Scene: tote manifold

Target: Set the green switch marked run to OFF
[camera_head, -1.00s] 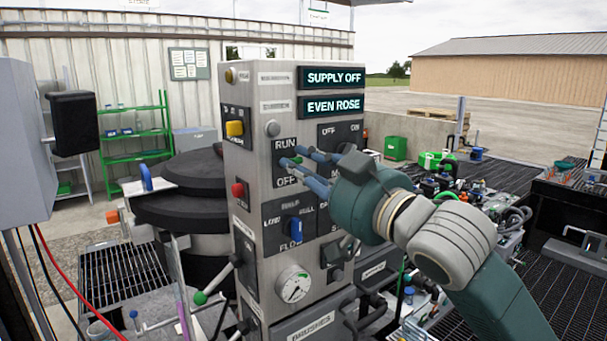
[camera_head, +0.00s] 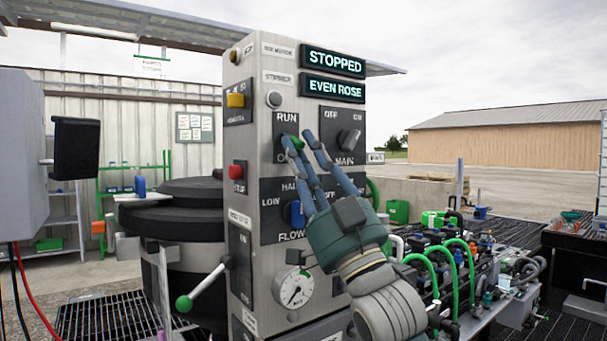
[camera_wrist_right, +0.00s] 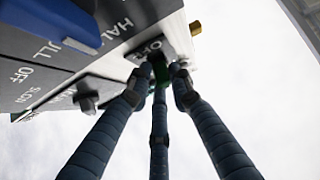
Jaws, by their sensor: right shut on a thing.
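The green switch (camera_head: 297,143) sits on the dark plate marked RUN at the top; its lower OFF label is mostly covered by my fingers. My right gripper (camera_head: 298,137) reaches up from below right, with its blue fingers shut around the switch. In the right wrist view, the fingertips (camera_wrist_right: 162,68) close on the green switch (camera_wrist_right: 160,75) beside the OFF lettering. Which way the switch points is hard to tell. My left gripper is not in view.
The MAIN knob (camera_head: 348,140) is close to the right of my fingers. A blue FLOW switch (camera_head: 293,214) is below, near the hand. A gauge (camera_head: 294,287) and a green-tipped lever (camera_head: 186,303) are lower. A yellow switch (camera_head: 235,100) and red button (camera_head: 237,172) are left.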

